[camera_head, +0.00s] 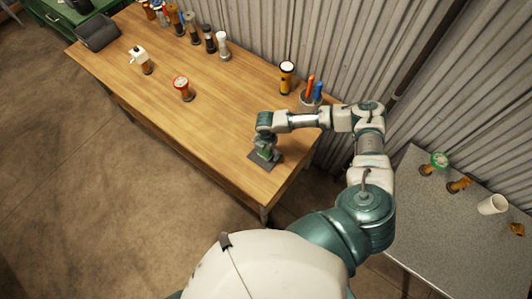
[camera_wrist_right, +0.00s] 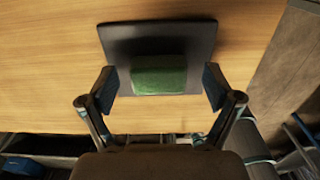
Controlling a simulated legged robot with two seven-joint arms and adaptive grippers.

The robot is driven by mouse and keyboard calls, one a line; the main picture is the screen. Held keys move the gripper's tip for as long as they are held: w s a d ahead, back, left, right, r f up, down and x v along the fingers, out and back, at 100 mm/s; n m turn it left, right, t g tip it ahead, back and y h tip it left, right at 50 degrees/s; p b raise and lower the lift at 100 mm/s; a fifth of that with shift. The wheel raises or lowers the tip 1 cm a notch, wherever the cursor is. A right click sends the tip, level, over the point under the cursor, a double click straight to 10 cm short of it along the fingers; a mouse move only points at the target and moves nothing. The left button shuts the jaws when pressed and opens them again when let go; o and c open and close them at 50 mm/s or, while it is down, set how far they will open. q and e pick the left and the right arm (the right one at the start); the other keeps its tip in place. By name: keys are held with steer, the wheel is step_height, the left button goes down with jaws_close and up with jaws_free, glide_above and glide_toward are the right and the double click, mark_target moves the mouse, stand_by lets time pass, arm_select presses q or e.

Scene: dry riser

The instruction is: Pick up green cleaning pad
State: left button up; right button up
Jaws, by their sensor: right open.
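The green cleaning pad (camera_wrist_right: 158,75) lies on a dark square mat (camera_wrist_right: 158,37) near the wooden table's right end. In the right wrist view it sits between the two spread fingers of my right gripper (camera_wrist_right: 158,88), with a gap on each side. In the head view my right gripper (camera_head: 265,154) is over the dark mat (camera_head: 259,163) and hides most of the pad. The right gripper is open and empty. My left gripper is not in either view.
The wooden table (camera_head: 215,115) has a red-topped orange bottle (camera_head: 183,89), a flashlight (camera_head: 286,77) and a cup with orange and blue handles (camera_head: 309,98). Several bottles line the back edge. A grey table (camera_head: 455,230) with fittings stands at right. The table's middle is clear.

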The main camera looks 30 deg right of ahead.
mark_target(264, 153)
steer(key=shift+f, duration=0.1)
steer(key=shift+a, duration=0.25)
steer(key=shift+c, duration=0.9)
steer(key=shift+a+r, duration=0.2)
steer(key=shift+a, duration=0.1)
steer(key=c, duration=0.8)
steer(key=shift+c, duration=0.2)
steer(key=shift+d, duration=0.15)
steer(key=shift+d+r, duration=0.25)
steer(key=r, duration=0.3)
steer(key=shift+a, duration=0.4)
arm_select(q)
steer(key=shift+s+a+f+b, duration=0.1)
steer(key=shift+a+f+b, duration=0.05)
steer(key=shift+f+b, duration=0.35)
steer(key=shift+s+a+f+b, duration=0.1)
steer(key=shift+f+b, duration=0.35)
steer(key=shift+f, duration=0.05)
arm_select(e)
steer(key=a, duration=0.5)
steer(key=w+a+r, duration=0.1)
steer(key=a, duration=0.9)
steer(key=shift+w+a+r, duration=0.2)
steer(key=shift+w+a, duration=0.05)
steer(key=shift+w, duration=0.15)
